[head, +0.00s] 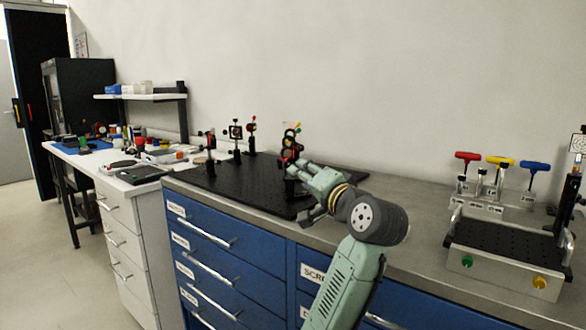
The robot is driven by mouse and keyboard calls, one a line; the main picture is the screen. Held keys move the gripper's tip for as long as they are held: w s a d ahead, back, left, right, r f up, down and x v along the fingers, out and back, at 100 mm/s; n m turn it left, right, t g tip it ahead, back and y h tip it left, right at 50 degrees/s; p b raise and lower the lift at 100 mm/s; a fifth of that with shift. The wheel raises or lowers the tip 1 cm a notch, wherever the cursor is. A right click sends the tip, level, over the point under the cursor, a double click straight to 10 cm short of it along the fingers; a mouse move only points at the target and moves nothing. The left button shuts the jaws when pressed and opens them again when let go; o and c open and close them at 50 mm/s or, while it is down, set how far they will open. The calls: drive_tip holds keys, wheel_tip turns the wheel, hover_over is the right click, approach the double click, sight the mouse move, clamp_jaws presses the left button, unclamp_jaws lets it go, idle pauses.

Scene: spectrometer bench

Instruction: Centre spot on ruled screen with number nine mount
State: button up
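My arm reaches left over the bench, and my gripper (293,172) is at the right part of the black breadboard (230,190). It is close to a post-held optic mount (289,150) with red and yellow knobs. The gripper hides the lower part of this mount. I cannot tell whether the fingers touch it or how far they are open. Other mounts on posts stand on the breadboard: one at the left (208,147), one in the middle (236,133) and one with a red knob (251,127). No number nine, ruled screen or spot can be made out at this size.
A rack with red, yellow and blue T-handle drivers (500,182) stands at the right. In front of it is a perforated black plate with metal handles (506,245). A cluttered white desk (90,158) is at the left. The grey bench top (400,205) between is clear.

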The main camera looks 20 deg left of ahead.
sight(287, 166)
drive_tip(key=p+x, duration=0.2)
drive_tip(key=x, duration=0.7)
drive_tip(key=shift+c, duration=0.4)
clamp_jaws()
